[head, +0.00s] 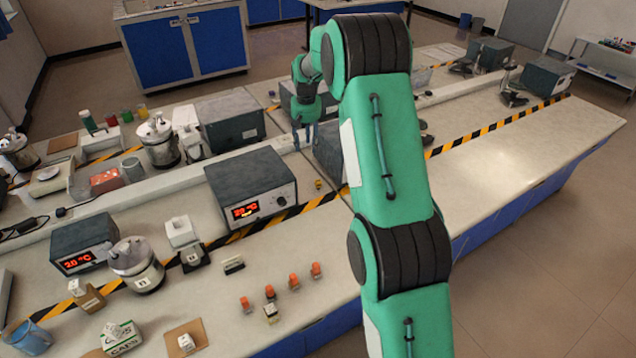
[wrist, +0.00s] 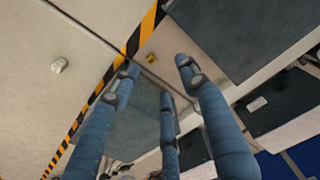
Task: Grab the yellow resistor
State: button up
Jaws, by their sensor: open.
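A small yellow piece (head: 318,184), which looks like the yellow resistor, lies on the pale bench beside the black-and-yellow stripe, right of a dark heater box. In the wrist view the yellow piece (wrist: 151,58) shows between the spread fingertips, next to the stripe. It is too small to make out detail. My gripper (head: 303,138) points down above the bench, behind the yellow piece in the head view. In the wrist view its three blue fingers (wrist: 160,74) are apart, with nothing held between them. The height above the bench is hard to tell.
The dark heater box (head: 250,187) with a red display stands left of the yellow piece. Another dark box (head: 329,150) is partly hidden by my arm. Several orange pieces (head: 270,291) stand near the front edge. The bench to the right (head: 520,150) is mostly clear.

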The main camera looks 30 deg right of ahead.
jog(key=g+p, duration=0.1)
jog(key=p, duration=0.2)
send_over(318, 181)
notch_tip(318, 181, down, 12)
jog(key=shift+w+a+f, duration=0.1)
jog(key=shift+w+f, duration=0.05)
jog(key=shift+f, duration=0.05)
jog(key=shift+f, duration=0.2)
jog(key=shift+f+b, duration=0.45)
jog(key=shift+f, duration=3.7)
jog(key=shift+f, duration=2.6)
